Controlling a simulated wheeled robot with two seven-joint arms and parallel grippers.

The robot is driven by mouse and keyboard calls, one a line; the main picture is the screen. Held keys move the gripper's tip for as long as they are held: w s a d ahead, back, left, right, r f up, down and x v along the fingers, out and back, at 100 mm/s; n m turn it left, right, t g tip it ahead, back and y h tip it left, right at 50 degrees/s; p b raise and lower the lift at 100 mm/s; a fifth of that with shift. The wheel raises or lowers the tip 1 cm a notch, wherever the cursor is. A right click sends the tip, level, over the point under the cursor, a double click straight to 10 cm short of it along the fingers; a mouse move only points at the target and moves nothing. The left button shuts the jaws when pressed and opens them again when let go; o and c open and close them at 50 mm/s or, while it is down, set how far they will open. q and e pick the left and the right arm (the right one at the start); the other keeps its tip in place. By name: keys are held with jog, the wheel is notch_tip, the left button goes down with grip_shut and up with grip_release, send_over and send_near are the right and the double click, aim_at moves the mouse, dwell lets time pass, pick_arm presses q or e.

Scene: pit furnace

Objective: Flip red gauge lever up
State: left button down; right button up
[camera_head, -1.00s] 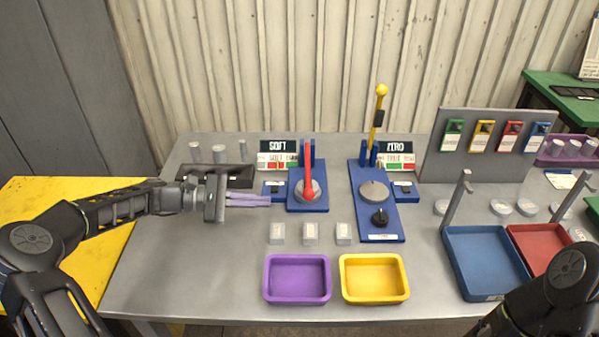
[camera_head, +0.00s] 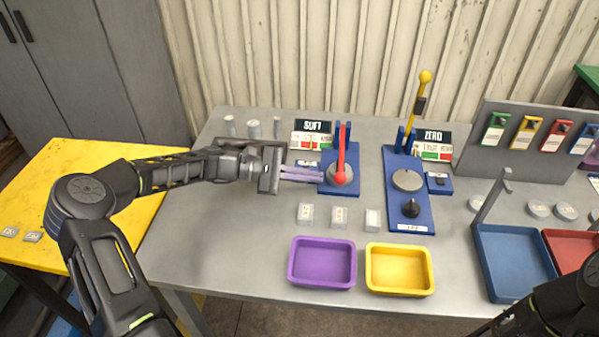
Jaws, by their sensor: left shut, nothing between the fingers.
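The red lever (camera_head: 342,150) belongs to the gauge on the left blue base plate (camera_head: 342,190). It hangs down toward me from two blue posts, with its red ball end over a round grey disc. My left gripper (camera_head: 321,176) is shut and empty. Its purple-tinted fingers point right and end just left of the red ball; I cannot tell whether they touch it. A display (camera_head: 313,127) reading "SOFT" stands behind left of the lever.
A second gauge has its yellow lever (camera_head: 421,95) standing up. Several small pale blocks lie in front, then a purple tray (camera_head: 322,284) and a yellow tray (camera_head: 399,291). Blue (camera_head: 510,297) and red trays and a tag board (camera_head: 520,165) stand right.

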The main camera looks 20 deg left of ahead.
aim_at(342, 154)
pick_arm(q)
jog(key=x, duration=0.5)
jog(key=shift+p, duration=0.35)
pick_arm(e)
jog(key=shift+r, duration=0.5)
pick_arm(q)
jog(key=shift+d+r, duration=0.1)
